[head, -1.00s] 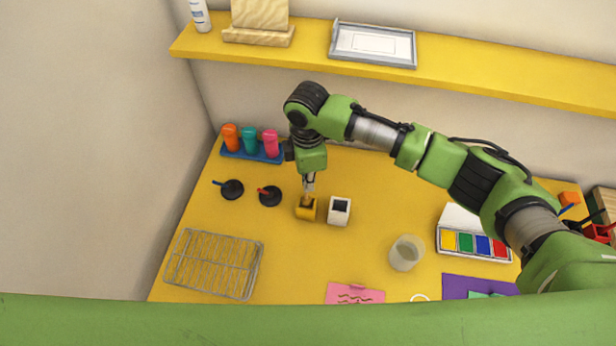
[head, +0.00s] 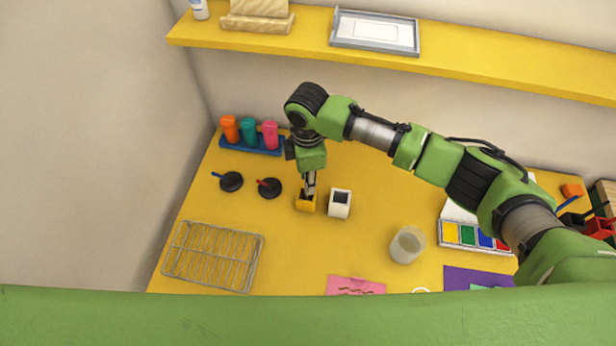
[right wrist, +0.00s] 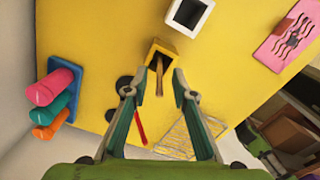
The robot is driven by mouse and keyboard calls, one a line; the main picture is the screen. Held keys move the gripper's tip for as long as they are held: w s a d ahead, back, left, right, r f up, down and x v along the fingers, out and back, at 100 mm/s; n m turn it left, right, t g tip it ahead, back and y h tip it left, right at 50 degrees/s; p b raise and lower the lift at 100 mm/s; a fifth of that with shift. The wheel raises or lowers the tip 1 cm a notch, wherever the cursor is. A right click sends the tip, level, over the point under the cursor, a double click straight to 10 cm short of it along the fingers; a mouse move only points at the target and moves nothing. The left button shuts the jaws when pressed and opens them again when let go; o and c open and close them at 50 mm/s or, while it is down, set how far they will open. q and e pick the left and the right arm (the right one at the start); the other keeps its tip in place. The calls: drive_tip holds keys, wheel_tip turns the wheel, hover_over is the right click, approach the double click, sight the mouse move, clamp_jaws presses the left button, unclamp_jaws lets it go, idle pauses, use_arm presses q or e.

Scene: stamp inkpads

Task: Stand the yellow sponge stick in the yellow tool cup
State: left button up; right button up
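The yellow tool cup (head: 305,206) stands on the yellow table beside a white cup (head: 339,204). In the right wrist view, a brown wooden stick (right wrist: 159,78) stands in the yellow cup (right wrist: 152,50), leaning out of its opening. I take it as the sponge stick; no sponge end shows. My right gripper (head: 310,186) is directly over the yellow cup, pointing down. In the right wrist view its fingers (right wrist: 157,92) are spread apart, with the stick's upper end between them and a gap on both sides. My left gripper is out of view.
Black round pots with a blue stick (head: 231,182) and a red stick (head: 269,188) stand left of the cup. A wire rack (head: 212,257) lies front left, a bottle rack (head: 252,146) behind. A translucent cup (head: 407,245) and a paint set (head: 470,236) are right.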

wheel_tip(320, 180, up, 12)
idle(0.6)
drive_tip(key=shift+s, duration=0.1)
idle(0.8)
